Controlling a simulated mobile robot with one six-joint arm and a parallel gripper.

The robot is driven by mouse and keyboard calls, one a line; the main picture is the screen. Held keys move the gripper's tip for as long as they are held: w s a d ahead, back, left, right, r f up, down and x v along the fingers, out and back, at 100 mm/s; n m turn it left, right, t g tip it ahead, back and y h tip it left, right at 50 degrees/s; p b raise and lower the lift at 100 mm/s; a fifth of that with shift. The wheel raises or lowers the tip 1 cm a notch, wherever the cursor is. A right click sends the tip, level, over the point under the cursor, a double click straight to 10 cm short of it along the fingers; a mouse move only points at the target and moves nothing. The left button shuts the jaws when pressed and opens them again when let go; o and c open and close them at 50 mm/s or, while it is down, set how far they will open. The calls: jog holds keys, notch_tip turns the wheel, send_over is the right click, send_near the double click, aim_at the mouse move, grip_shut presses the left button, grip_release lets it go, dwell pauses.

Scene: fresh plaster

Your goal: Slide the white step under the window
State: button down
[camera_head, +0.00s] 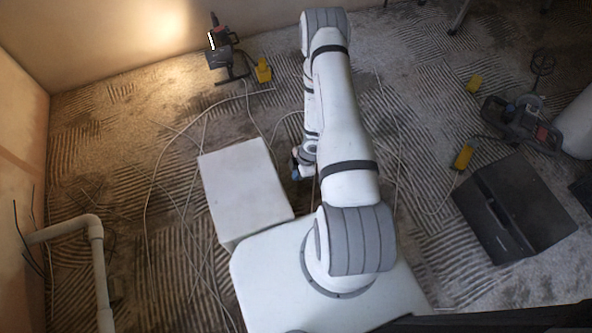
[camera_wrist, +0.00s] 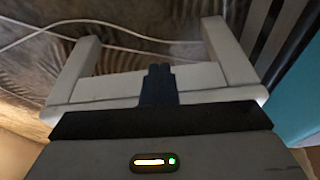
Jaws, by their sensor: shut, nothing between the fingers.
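The white step (camera_head: 243,185) stands on the rough floor just beyond the front of my base in the head view. Its pale top is seen from above. In the wrist view a white piece with two leg-like ends, which looks like the step (camera_wrist: 85,90), lies behind my fingers. My gripper (camera_wrist: 159,72) is shut and empty, with its dark fingertips together in front of that white piece; whether they touch it I cannot tell. In the head view my arm is just right of the step, and the fingertips are not clear. No window shows in either view.
Pale cables (camera_head: 150,200) loop over the floor around the step. A lit work lamp (camera_head: 222,52) stands by the back wall, with a yellow item (camera_head: 263,70) beside it. A white pipe (camera_head: 97,250) is at left. A black case (camera_head: 512,208) and a power tool (camera_head: 520,120) are at right.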

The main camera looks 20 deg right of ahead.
jog(key=shift+w+a+f+b, duration=0.1)
jog(key=shift+a+f+b, duration=0.15)
jog(key=shift+a, duration=0.5)
jog(key=shift+s+a+f+b, duration=0.1)
jog(key=shift+a+f, duration=0.2)
jog(key=shift+a, duration=0.45)
jog(key=shift+w+a+f+b, duration=0.1)
jog(key=shift+a+f+b, duration=0.15)
jog(key=shift+a, duration=0.5)
